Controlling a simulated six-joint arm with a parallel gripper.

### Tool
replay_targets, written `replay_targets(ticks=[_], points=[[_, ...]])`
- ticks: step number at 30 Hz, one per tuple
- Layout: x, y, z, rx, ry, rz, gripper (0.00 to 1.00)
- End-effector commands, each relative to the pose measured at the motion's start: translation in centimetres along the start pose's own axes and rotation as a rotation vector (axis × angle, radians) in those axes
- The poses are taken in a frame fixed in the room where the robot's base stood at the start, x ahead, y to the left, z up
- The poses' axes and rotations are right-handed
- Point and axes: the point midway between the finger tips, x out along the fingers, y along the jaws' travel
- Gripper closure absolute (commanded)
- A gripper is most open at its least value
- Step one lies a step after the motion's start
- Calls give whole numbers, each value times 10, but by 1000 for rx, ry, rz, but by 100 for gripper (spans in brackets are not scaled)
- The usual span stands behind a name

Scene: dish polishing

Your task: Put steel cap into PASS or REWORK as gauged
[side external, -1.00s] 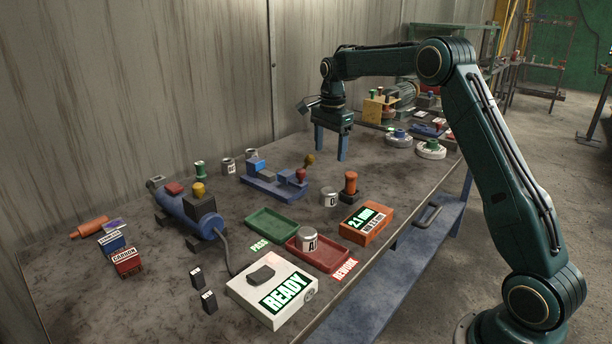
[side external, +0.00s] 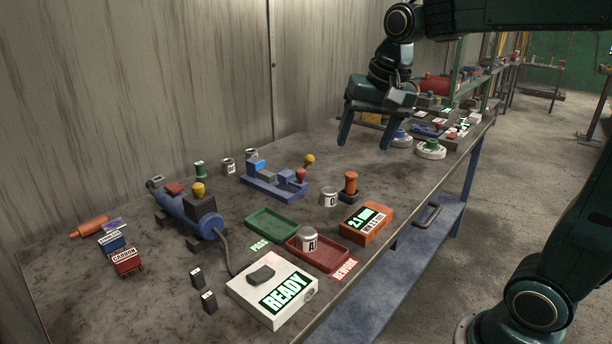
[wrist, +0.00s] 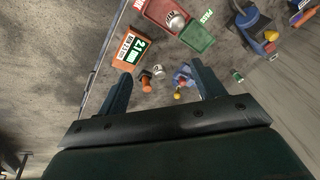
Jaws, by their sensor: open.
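A steel cap marked A (side external: 309,240) sits in the red REWORK tray (side external: 335,262); it also shows in the wrist view (wrist: 176,21). The green PASS tray (side external: 272,222) beside it is empty. Another steel cap, with a partly legible mark (side external: 328,197), stands on the table behind the orange gauge box (side external: 368,220), whose display seems to read 2.1. My gripper (side external: 364,146) is open and empty, high above the table's far part, well away from both caps. In the wrist view the fingers (wrist: 160,88) are spread wide with nothing between them.
A white READY box (side external: 273,292) stands at the front. A blue motor tool (side external: 188,212) with a cable is at left. A blue fixture (side external: 272,180) and an orange-handled stamp (side external: 350,184) stand behind the trays. Two more cans (side external: 228,166) are farther back.

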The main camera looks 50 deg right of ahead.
Motion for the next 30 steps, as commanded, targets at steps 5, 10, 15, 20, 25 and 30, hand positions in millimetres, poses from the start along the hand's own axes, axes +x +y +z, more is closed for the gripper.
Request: replay_targets(ticks=[5,10,15,20,25,30], points=[[-12,15,45,-184,39,-37,32],[-16,31,85,-358,79,-67,32],[-12,49,122,-526,122,-93,32],[-5,63,146,-647,154,-108,32],[-1,70,158,-712,173,-116,32],[1,72,161,-725,175,-116,28]])
